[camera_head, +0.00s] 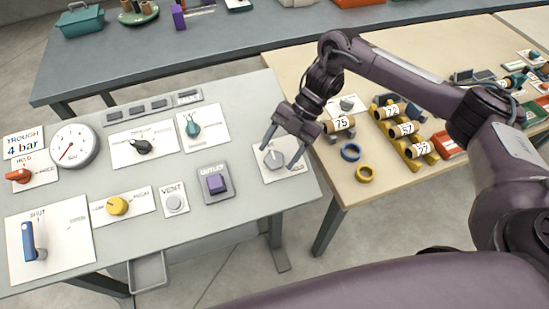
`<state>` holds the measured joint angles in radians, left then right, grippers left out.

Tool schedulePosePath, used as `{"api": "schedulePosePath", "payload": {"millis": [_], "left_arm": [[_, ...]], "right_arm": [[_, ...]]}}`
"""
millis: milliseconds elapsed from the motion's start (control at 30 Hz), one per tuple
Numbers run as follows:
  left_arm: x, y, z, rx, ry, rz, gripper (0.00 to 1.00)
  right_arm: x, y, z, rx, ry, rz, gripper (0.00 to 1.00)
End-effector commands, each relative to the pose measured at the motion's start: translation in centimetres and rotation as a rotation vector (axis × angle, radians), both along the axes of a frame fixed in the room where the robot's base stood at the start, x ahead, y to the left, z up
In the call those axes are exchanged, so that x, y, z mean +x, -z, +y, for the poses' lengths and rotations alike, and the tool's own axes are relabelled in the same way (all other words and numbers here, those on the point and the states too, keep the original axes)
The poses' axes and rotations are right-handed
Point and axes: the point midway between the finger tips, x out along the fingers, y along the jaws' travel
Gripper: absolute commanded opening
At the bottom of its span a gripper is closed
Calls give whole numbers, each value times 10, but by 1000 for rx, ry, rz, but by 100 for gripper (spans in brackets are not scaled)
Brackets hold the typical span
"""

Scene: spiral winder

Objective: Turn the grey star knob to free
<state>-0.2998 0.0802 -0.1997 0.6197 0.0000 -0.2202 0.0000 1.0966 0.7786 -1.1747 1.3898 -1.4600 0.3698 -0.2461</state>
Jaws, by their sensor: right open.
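The grey star knob (274,159) sits on a white square plate (284,174) at the right end of the grey control table. My right gripper (279,157) points down over this plate. Its two fingers are spread, one on each side of the knob. I cannot tell whether they touch it. The plate's lettering is too small to read, and the fingers partly cover the plate. My left gripper is not in view.
The grey table (255,110) also bears a purple outlet switch (216,184), a vent button (174,203), a teal knob (192,129), a yellow knob (117,206) and a gauge (74,146).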

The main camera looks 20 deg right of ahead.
Motion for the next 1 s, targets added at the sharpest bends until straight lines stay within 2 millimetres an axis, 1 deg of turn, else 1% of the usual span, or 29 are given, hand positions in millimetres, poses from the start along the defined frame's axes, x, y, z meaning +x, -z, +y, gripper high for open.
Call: {"api": "schedulePosePath", "payload": {"millis": [33, 100, 333, 1000], "left_arm": [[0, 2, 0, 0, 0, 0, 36], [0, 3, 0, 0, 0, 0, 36], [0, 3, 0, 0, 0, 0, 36], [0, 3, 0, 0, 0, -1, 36]], "right_arm": [[4, -7, -6, -3, 1, -4, 62], [6, -15, -12, -1, 1, -4, 62], [10, -30, -24, -1, -2, -1, 62], [11, -33, -26, 0, -1, 1, 62]]}}
